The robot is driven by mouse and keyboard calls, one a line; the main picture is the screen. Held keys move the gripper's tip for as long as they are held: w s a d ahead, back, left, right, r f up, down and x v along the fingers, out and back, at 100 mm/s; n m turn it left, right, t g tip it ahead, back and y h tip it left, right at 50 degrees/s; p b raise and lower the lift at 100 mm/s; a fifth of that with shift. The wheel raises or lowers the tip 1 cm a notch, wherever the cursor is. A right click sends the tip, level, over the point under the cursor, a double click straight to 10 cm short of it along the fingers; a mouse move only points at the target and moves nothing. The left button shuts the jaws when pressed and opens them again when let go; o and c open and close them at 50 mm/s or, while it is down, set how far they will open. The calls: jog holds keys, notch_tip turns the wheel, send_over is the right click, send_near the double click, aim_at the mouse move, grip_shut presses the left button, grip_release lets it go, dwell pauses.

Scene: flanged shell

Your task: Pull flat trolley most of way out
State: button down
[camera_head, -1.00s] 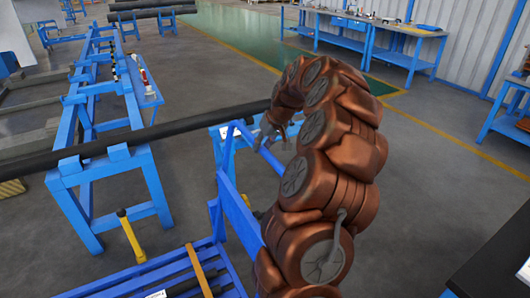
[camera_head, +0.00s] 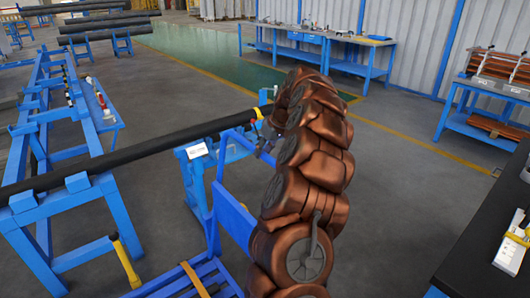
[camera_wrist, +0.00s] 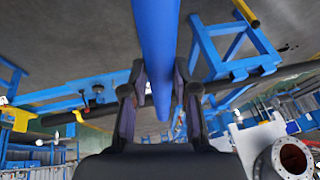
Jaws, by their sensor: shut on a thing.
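The flat trolley is blue, with a slatted deck (camera_head: 205,280) at the bottom of the head view and an upright handle frame (camera_head: 233,214) at one end. My gripper (camera_wrist: 158,95) is shut on the trolley's blue handle bar (camera_wrist: 158,40) in the wrist view, one finger on each side. In the head view my gripper (camera_head: 265,142) is small beside the top of the handle frame. My arm hides part of the frame and the deck's right side.
A long black pipe (camera_head: 150,150) lies across blue stands (camera_head: 75,205) to the left, close to the handle. A black-topped table (camera_head: 480,245) is at the right. Workbenches (camera_head: 320,40) stand at the back. Grey floor is open beyond my arm. A flanged grey part (camera_wrist: 285,158) shows in the wrist view.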

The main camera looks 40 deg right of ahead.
jog(key=c, duration=0.9)
grip_release()
jog(key=shift+r, duration=0.1)
jog(key=v, duration=1.1)
jog(key=shift+s+r, duration=0.2)
jog(key=shift+r, duration=0.15)
